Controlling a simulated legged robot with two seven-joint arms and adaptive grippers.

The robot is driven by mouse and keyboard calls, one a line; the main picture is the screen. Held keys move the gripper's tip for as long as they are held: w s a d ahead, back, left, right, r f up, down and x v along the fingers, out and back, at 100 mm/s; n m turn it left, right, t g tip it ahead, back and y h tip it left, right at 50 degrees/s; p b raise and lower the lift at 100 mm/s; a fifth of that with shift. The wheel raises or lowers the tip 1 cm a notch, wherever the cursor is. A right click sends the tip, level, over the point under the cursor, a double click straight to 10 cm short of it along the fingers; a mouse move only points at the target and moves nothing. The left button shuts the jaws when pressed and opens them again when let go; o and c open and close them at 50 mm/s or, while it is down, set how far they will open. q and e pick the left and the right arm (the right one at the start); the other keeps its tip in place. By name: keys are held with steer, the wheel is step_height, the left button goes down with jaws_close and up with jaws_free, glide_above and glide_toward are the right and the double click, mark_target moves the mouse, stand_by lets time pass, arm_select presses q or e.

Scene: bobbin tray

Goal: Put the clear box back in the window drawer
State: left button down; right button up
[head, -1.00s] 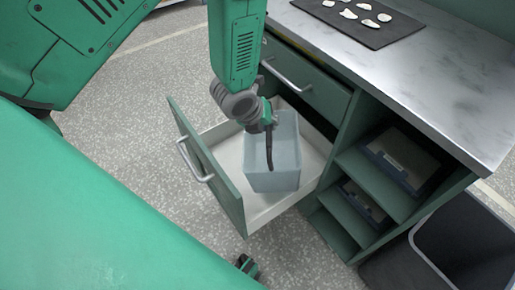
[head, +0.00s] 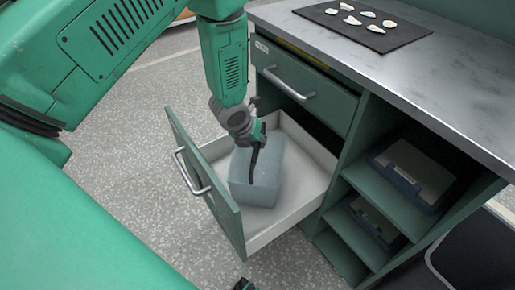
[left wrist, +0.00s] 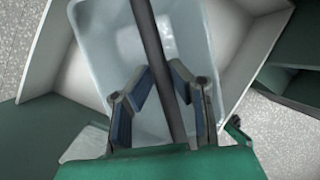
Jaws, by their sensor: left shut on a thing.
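The clear box (head: 266,182), pale blue and see-through, is inside the open lower drawer (head: 285,216), over its white floor; I cannot tell whether it rests fully on it. It also shows in the left wrist view (left wrist: 92,32).
The drawer's green front (head: 212,185) with a metal handle stands out from the cabinet. A shut upper drawer (head: 305,88) is above it. Open shelves (head: 385,205) with cases are at the right. White pieces lie on a dark mat (head: 362,27) on the marble top.

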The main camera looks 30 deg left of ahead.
arm_select(q)
steer(key=shift+a+f, duration=0.7)
steer(key=shift+f, duration=0.25)
steer(key=c, duration=1.6)
jaws_free()
steer(key=shift+s+d, duration=0.1)
steer(key=shift+o, duration=0.6)
steer(key=shift+d+r, duration=0.2)
steer(key=shift+d, duration=0.35)
steer(key=p+v, duration=0.3)
steer(key=v, duration=0.8)
steer(key=shift+a+r+p, duration=0.3)
steer(key=shift+a+p, duration=0.05)
steer(key=shift+a, duration=0.1)
arm_select(e)
steer(key=r, duration=0.2)
steer(key=a+r, duration=0.1)
steer(key=shift+r, duration=0.35)
arm_select(q)
steer(key=shift+s+d+r, duration=0.1)
steer(key=shift+d, duration=0.1)
arm_select(e)
steer(key=shift+d, duration=0.15)
